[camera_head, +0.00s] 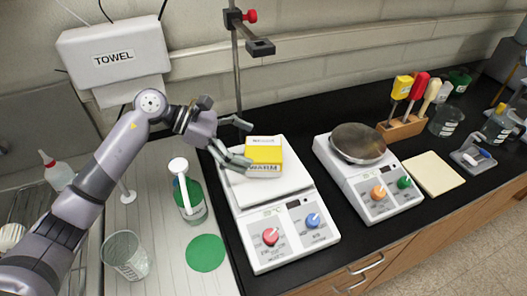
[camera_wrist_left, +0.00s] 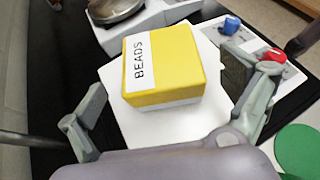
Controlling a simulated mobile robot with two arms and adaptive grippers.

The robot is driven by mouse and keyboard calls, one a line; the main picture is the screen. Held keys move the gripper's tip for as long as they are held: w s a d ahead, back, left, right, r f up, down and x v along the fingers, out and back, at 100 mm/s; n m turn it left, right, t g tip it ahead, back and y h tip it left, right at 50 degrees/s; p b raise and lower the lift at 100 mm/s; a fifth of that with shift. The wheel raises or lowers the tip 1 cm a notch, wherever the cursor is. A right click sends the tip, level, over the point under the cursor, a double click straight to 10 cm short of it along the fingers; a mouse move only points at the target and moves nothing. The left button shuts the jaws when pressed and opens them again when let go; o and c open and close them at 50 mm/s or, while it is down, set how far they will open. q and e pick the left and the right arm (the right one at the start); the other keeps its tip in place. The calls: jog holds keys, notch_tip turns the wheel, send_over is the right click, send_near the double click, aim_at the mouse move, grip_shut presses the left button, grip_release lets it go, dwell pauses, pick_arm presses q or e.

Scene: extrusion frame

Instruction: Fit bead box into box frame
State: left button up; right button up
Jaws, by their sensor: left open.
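The bead box (camera_head: 263,155) is yellow with a white label and sits on the white top plate of the left hot-plate-like device (camera_head: 290,191). In the left wrist view the box (camera_wrist_left: 165,65) shows its "BEADS" label and lies between and beyond my finger tips, with gaps on both sides. My left gripper (camera_head: 241,142) is open and empty, just left of the box in the head view. I cannot make out a box frame in either view. My right gripper is not in view.
A stand with a clamp (camera_head: 260,47) rises behind the box. A second device with a round pan (camera_head: 358,143) stands to the right.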

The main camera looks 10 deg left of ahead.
aim_at(252, 148)
pick_arm(q)
jog(key=p+x, duration=0.3)
jog(key=x, duration=0.1)
jog(key=shift+d+f, duration=0.1)
jog(key=shift+d, duration=0.1)
jog(key=shift+w+d+f, duration=0.1)
jog(key=shift+d+f, duration=0.1)
jog(key=shift+a, duration=0.1)
jog(key=shift+c, duration=0.4)
jog(key=c, duration=1.3)
